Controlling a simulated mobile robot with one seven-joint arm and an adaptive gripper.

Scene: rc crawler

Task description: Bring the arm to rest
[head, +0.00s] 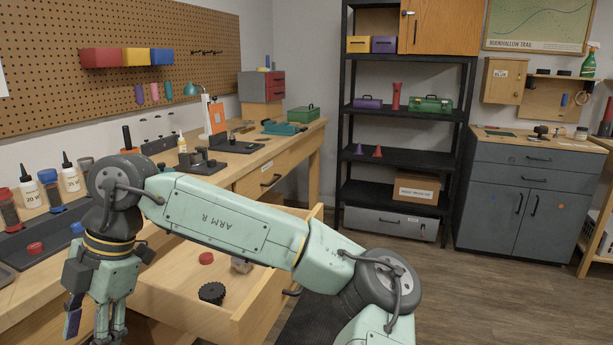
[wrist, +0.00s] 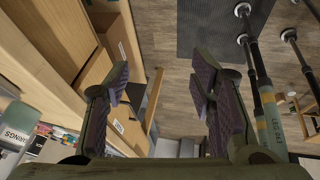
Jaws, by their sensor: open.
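My arm (head: 230,222), pale green and marked "ARM R", reaches from the lower right across the open drawer to the left. My gripper (head: 106,335) hangs down at the lower left in the head view, in front of the workbench, its fingertips at or past the picture's bottom edge.
An open wooden drawer (head: 262,322) under my arm holds a red cap (head: 206,258), a black ridged knob (head: 212,292) and a small grey part (head: 241,265). The workbench (head: 300,137) runs along the left. Wood floor (head: 470,285) is clear at right, before a grey cabinet (head: 490,215).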

